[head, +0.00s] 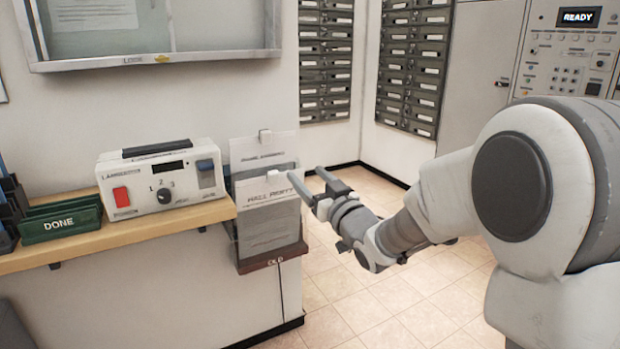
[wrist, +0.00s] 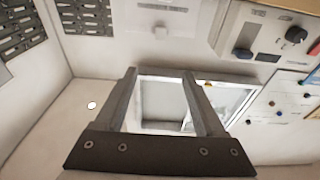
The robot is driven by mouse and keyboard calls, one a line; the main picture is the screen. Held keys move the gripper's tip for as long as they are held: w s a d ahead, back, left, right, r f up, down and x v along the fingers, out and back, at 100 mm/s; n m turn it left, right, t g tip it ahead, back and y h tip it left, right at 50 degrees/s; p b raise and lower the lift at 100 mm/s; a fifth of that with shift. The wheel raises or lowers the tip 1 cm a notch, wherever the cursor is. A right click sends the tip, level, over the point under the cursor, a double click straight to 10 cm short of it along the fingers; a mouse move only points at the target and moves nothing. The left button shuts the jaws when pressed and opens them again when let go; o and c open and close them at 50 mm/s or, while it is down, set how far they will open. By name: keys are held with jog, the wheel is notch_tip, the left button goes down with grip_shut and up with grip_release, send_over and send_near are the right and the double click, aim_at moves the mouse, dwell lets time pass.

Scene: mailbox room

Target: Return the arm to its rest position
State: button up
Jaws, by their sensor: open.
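My arm reaches in from the right of the head view. My gripper (head: 307,174) is level, with its two fingers apart and pointing left. In the head view its tips show beside the right edge of the HALL PARTY sheet (head: 268,215); I cannot tell whether they touch it. In the wrist view my gripper (wrist: 159,75) has its fingers spread with nothing held between them. A pale-framed case (wrist: 225,98) shows behind and between the fingers.
The HALL PARTY sheet stands in a brown holder marked OLD (head: 275,259). Left of it, a wooden shelf (head: 130,235) carries a laminator (head: 163,182) and a green DONE tray (head: 60,222). Mailboxes (head: 413,65) line the back walls. Tiled floor (head: 400,300) below the arm is clear.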

jog(key=shift+d, duration=0.1)
jog(key=s+d+m+g+h, duration=0.45)
jog(key=s+d+h, duration=0.6)
jog(key=d, duration=0.45)
jog(key=s+d+f+m+g, duration=0.1)
jog(key=s+d+f+g, duration=0.2)
jog(key=s, duration=0.9)
jog(key=s+d+f+m+g, duration=0.1)
jog(key=s+f+g, duration=0.3)
jog(key=s, duration=0.9)
notch_tip(320, 180, up, 27)
jog(key=p, duration=2.8)
jog(key=shift+w+d+t, duration=0.2)
jog(key=shift+w+t, duration=0.15)
jog(key=shift+w, duration=0.1)
